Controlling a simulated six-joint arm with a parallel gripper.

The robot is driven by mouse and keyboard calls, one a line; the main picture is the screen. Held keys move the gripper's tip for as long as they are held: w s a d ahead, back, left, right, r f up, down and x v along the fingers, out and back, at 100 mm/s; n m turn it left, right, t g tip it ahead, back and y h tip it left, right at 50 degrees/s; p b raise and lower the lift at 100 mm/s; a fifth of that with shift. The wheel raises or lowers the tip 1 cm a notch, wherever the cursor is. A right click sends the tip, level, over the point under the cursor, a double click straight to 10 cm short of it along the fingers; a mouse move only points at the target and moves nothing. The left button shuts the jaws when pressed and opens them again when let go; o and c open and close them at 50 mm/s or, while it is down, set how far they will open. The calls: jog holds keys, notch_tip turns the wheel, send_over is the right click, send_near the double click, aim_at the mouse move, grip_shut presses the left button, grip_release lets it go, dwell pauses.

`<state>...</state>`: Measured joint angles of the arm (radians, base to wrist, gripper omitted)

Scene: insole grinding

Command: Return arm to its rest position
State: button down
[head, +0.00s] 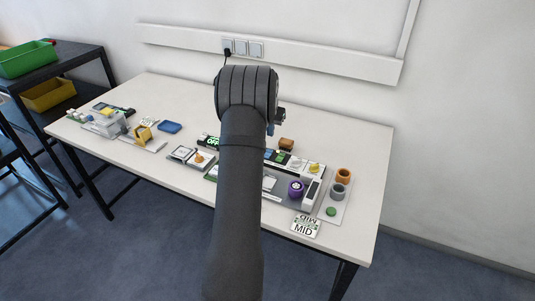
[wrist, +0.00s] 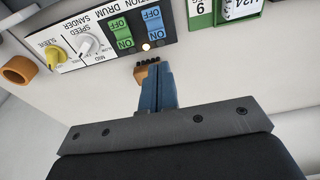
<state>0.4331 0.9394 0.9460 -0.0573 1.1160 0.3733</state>
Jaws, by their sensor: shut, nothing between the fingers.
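My arm reaches up over the middle of the table (head: 345,250) in the head view and hides part of what lies behind it. My gripper shows in the wrist view as blue fingers (wrist: 155,90), shut together with nothing held. In that view the fingertips overlap a small brown block (wrist: 139,76) in the picture; I cannot tell the distance between them. In the head view the brown block (head: 286,143) stands right of my arm, and the gripper is mostly hidden behind the arm.
A control panel (wrist: 85,40) has a speed knob, a yellow knob and green and blue switches. A purple drum (head: 295,187), grey (head: 338,191) and orange (head: 343,175) rings and a MID card (head: 305,226) lie at right. Bins stand on a dark shelf (head: 75,51).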

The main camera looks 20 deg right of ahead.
dwell(0.3)
jog(key=shift+f, duration=3.45)
jog(key=s+a+r, duration=0.1)
jog(key=r, duration=0.7)
jog(key=s+a+r, duration=0.2)
jog(key=r, duration=0.6)
jog(key=shift+s+a, duration=0.15)
jog(key=shift+a, duration=0.1)
